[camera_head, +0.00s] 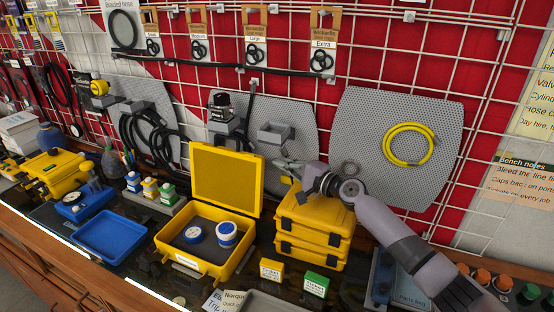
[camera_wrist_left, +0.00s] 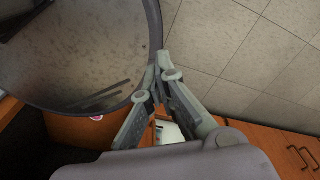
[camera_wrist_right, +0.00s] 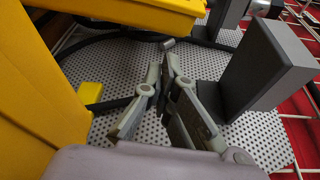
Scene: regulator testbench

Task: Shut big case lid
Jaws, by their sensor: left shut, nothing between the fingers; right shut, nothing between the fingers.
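The big yellow case (camera_head: 180,262) stands open on the bench, with its lid (camera_head: 226,178) raised at the back. My right gripper (camera_head: 280,164) is shut and empty, just right of the lid's upper right edge; contact cannot be told. It also shows shut in the right wrist view (camera_wrist_right: 165,75), with yellow surfaces at left and top that I cannot surely assign to lid or cases. My left gripper (camera_wrist_left: 160,78) is shut and empty in the left wrist view and outside the head view.
Stacked yellow cases (camera_head: 310,222) stand right of the open case, under my right arm. A grey bracket (camera_wrist_right: 265,70) is close right of the right gripper. A blue tray (camera_head: 110,235) lies left. Small yellow and green boxes (camera_head: 316,284) stand in front. Floor tiles (camera_wrist_left: 225,50) show near the left gripper.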

